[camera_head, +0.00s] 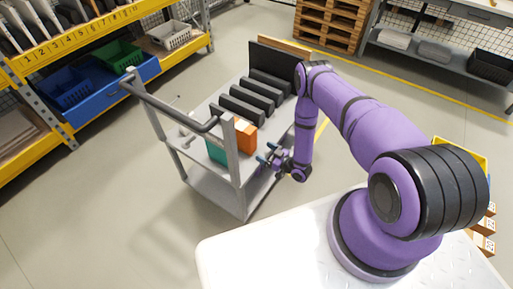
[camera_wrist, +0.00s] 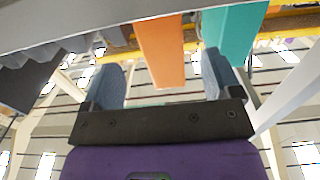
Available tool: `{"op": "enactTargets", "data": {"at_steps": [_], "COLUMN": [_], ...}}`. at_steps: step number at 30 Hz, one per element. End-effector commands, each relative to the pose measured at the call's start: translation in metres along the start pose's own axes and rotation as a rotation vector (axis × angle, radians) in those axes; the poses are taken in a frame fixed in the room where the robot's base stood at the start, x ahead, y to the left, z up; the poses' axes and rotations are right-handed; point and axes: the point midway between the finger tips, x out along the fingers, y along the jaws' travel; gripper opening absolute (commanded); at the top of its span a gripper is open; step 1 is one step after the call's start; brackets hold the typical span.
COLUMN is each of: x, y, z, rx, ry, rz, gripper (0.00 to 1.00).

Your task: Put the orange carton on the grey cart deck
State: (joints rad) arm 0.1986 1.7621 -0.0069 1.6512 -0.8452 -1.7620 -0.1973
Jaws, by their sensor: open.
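The orange carton (camera_head: 245,133) stands upright on the grey cart deck (camera_head: 209,104), near the deck's close end. My gripper (camera_head: 267,152) is just to the right of the carton and slightly lower in the head view, at the cart's side. In the wrist view the orange carton (camera_wrist: 161,52) shows in the gap between the two fingers of my open gripper (camera_wrist: 160,78). Neither finger is seen pressing on it. The carton's lower part is partly hidden in the head view.
A teal carton (camera_head: 216,151) stands close beside the orange one, partly behind the cart's post. Several dark dividers (camera_head: 246,98) stand farther back on the deck. The cart handle (camera_head: 170,103) rises at the left. A shelf rack (camera_head: 100,60) stands at far left.

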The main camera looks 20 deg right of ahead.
Motion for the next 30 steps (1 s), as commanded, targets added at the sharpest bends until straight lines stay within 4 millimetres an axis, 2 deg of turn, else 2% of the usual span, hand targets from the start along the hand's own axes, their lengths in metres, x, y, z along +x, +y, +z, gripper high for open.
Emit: {"op": "enactTargets", "data": {"at_steps": [3, 6, 14, 24, 26, 30], "x": [-0.021, -0.033, -0.045, -0.041, -0.035, -0.008], "y": [0.001, 0.0, 0.0, 0.004, 0.01, 0.036], "z": [0.0, 0.0, 0.0, -0.004, -0.01, -0.039], "rx": [0.001, 0.001, 0.0, -0.008, -0.018, -0.065], "ry": [-0.002, -0.001, 0.0, -0.007, -0.019, -0.077], "rz": [0.002, 0.001, 0.0, -0.001, 0.0, 0.005], "gripper": [0.84, 0.84, 0.84, 0.84, 0.84, 0.84]}}
